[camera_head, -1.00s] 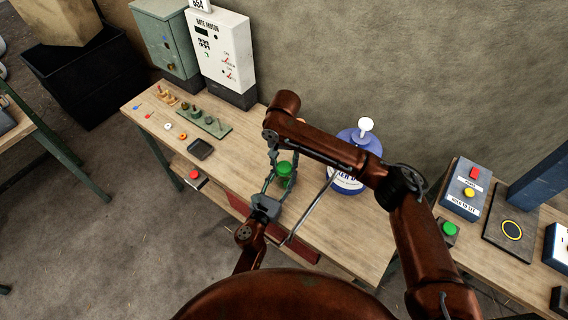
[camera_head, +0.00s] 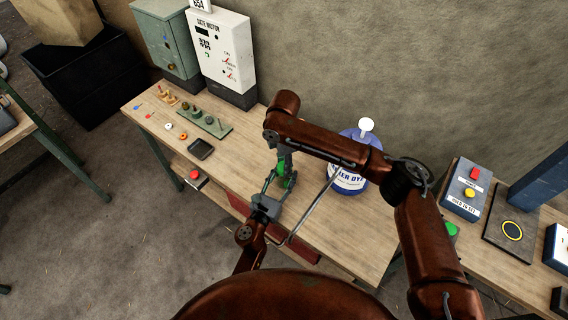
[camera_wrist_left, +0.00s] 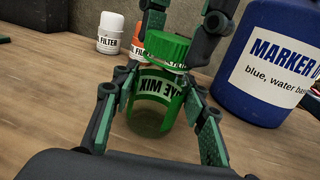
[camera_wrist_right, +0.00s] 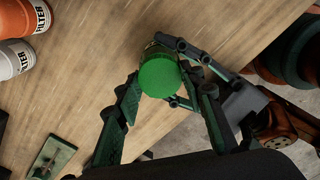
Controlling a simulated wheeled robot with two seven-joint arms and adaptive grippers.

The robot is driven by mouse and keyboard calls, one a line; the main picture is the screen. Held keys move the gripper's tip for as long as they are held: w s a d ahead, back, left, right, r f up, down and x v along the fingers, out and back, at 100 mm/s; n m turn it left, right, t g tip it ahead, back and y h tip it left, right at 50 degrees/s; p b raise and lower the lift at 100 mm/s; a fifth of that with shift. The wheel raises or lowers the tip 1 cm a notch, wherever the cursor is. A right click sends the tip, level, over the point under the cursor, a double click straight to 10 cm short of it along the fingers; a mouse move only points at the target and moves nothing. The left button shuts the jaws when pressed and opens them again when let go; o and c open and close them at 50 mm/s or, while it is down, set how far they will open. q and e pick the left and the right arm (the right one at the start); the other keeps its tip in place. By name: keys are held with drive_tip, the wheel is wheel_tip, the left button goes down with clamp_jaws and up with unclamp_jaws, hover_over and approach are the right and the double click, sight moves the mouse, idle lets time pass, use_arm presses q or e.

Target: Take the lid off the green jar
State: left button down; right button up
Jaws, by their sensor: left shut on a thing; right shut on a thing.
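The green jar (camera_wrist_left: 158,115), see-through with a white label, stands upright on the workbench. My left gripper (camera_wrist_left: 160,88) is shut around its body, one finger on each side. The green screw lid (camera_wrist_left: 167,47) sits tilted over the jar's mouth, and a narrow gap seems to show between them in the left wrist view. My right gripper (camera_wrist_right: 158,82) is shut on the lid from above; the lid's round top (camera_wrist_right: 157,80) shows between its fingers. In the head view my right arm partly hides the jar, and bits of green show around the right gripper (camera_head: 283,165).
The blue marker dye jug (camera_head: 348,178) stands close by on the workbench (camera_head: 232,160). Small filter bottles (camera_wrist_left: 111,33) stand behind the jar. A black tray (camera_head: 201,149) and a green peg board (camera_head: 207,122) lie further left, before the gate motor box (camera_head: 222,55).

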drive_tip(key=n, duration=0.4)
drive_tip(key=shift+w+d+r, duration=0.1)
drive_tip(key=shift+w, duration=0.05)
drive_tip(key=n, duration=0.4)
use_arm(q)
drive_tip(key=shift+s, duration=0.1)
use_arm(e)
drive_tip(key=n, duration=0.7)
drive_tip(key=shift+n, duration=0.4)
drive_tip(key=shift+r, duration=0.2)
drive_tip(key=shift+r, duration=0.9)
